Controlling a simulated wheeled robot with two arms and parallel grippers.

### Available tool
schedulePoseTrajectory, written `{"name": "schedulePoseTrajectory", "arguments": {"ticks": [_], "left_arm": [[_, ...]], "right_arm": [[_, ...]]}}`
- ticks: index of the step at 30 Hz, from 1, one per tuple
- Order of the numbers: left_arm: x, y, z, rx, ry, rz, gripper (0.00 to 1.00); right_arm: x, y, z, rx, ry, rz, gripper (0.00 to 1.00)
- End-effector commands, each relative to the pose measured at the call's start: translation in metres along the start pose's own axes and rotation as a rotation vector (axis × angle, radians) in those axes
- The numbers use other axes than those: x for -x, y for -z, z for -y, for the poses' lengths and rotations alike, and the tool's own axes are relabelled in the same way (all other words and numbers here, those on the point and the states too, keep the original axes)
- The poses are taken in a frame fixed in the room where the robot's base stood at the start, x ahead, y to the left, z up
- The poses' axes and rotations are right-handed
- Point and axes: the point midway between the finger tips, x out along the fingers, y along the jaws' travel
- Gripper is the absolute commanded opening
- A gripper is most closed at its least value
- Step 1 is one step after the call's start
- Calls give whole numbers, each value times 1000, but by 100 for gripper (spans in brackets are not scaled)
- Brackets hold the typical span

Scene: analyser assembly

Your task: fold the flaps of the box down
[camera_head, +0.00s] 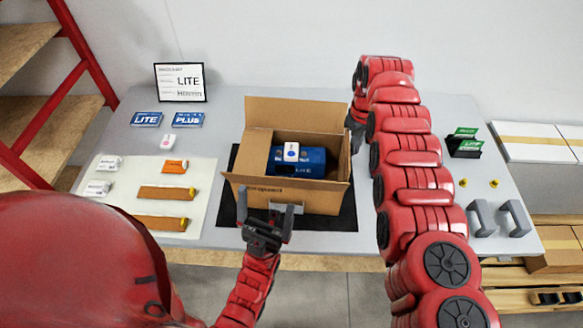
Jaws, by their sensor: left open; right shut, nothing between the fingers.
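The open cardboard box (318,201) stands on a black mat (227,205) in the middle of the table. Its back flap (297,113) stands up, and its front flap (300,186) sticks out toward me. A left side flap (257,148) and a right side flap (344,160) show at the sides. Inside are a blue package (312,160) and a white device with a blue dot (291,151). My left gripper (266,205) is open and empty at the front of the box, by the front flap. My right gripper (354,132) is shut at the box's back right corner, partly hidden by its arm.
Left of the box, a pale mat (113,192) holds small cartons and brown strips. On the right are green cards (464,142) and grey handles (515,218). My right arm covers the table right of the box.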

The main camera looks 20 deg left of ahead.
Motion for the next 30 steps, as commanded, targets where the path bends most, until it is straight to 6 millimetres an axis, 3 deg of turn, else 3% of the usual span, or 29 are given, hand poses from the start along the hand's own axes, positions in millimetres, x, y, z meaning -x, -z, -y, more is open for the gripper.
{"name": "schedulePoseTrajectory", "arguments": {"ticks": [30], "left_arm": [[10, -2, 0, 0, 0, 0, 100]], "right_arm": [[-13, 0, 0, -1, 0, 0, 0]]}}
